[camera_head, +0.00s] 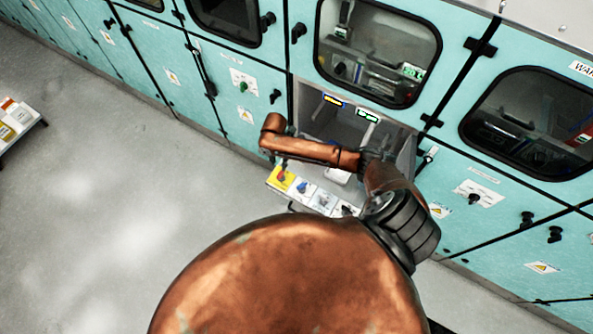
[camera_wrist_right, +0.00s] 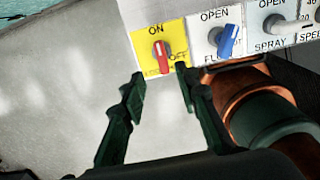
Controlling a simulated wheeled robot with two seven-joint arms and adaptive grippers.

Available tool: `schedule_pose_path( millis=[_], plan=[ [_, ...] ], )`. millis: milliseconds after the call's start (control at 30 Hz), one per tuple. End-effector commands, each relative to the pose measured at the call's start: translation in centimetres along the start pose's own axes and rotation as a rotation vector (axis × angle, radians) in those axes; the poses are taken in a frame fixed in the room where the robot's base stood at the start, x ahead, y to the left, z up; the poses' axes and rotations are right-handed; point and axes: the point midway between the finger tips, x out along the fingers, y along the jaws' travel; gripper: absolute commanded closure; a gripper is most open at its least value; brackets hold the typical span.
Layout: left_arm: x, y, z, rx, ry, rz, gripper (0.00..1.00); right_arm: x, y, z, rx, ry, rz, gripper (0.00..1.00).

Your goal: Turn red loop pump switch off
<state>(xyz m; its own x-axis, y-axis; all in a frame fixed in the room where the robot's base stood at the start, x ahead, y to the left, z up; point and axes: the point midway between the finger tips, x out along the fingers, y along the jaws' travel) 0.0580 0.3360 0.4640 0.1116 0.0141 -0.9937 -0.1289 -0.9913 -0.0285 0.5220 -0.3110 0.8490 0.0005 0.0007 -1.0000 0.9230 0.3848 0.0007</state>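The red switch (camera_wrist_right: 162,57) sits on a yellow plate (camera_wrist_right: 145,45) marked ON at the top and OFF at the right. Its handle stands roughly upright, with its upper end toward ON. My right gripper (camera_wrist_right: 158,84) is open and empty, its two dark fingers spread just short of the plate, one toward each side of the switch. In the head view the yellow plate (camera_head: 279,180) is at the left end of the panel, and my right gripper (camera_head: 283,162) is small and dark just above it. My left gripper is not in view.
A blue switch (camera_wrist_right: 228,40) on a white plate stands right of the yellow one, with a grey SPRAY handle (camera_wrist_right: 285,24) beyond it. Teal cabinets (camera_head: 235,95) with windows line the back. A grey open recess (camera_head: 345,125) lies behind my arm.

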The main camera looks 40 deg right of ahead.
Motion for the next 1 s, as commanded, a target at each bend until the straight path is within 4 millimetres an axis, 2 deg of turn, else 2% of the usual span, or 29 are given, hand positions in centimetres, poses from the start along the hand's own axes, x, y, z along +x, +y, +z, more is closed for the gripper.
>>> schedule_pose_path(
  millis=[300, 500, 867, 1000],
  plan=[
    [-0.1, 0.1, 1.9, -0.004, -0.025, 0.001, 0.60, 4.5, -0.1, -0.1, 0.001, 0.001, -0.003, 0.71],
    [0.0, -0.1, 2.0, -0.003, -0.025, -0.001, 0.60, 6.9, -0.2, 0.1, 0.004, 0.001, -0.002, 0.71],
    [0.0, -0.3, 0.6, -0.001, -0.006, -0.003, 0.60, 7.6, -0.2, 0.1, 0.002, -0.001, 0.000, 0.71],
    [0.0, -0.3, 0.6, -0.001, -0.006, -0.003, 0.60, 7.6, -0.2, 0.1, 0.002, -0.001, 0.000, 0.79]
  ],
)
